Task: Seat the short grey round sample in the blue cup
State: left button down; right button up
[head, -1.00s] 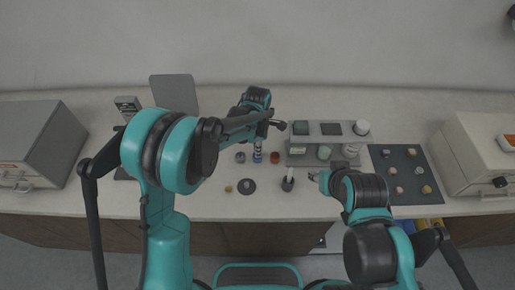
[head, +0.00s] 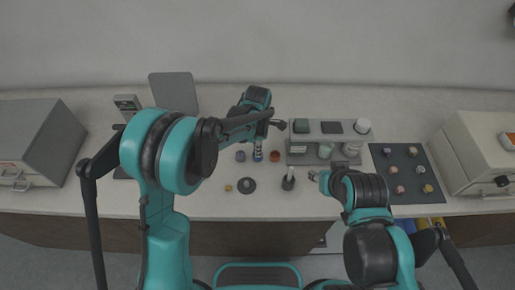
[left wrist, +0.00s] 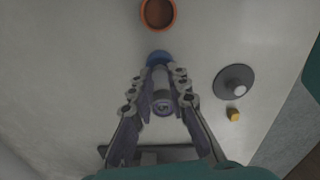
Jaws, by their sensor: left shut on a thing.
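My left gripper (left wrist: 162,88) is closed around a pale grey round sample (left wrist: 161,78) in the left wrist view. The far end of the sample is at the blue cup (left wrist: 158,57), which shows just past the fingertips. I cannot tell how deep the sample sits in the cup. In the head view the blue cup (head: 258,158) stands on the bench below my left gripper, and the forearm partly covers the fingers. My right gripper (head: 314,176) is low over the bench to the right, and its jaw opening is too small to make out.
An orange cup (head: 274,156) and a grey cup (head: 240,156) flank the blue one. A dark disc (head: 247,186), a small yellow piece (head: 228,188) and a dark holder (head: 288,184) stand nearer. A grey rack (head: 330,142) and a dark mat (head: 410,150) with several samples lie right.

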pick_arm(q)
jog(key=c, duration=1.2)
grip_release()
jog(key=shift+o, duration=0.2)
jog(key=shift+r+p, duration=2.3)
jog(key=shift+r, duration=1.25)
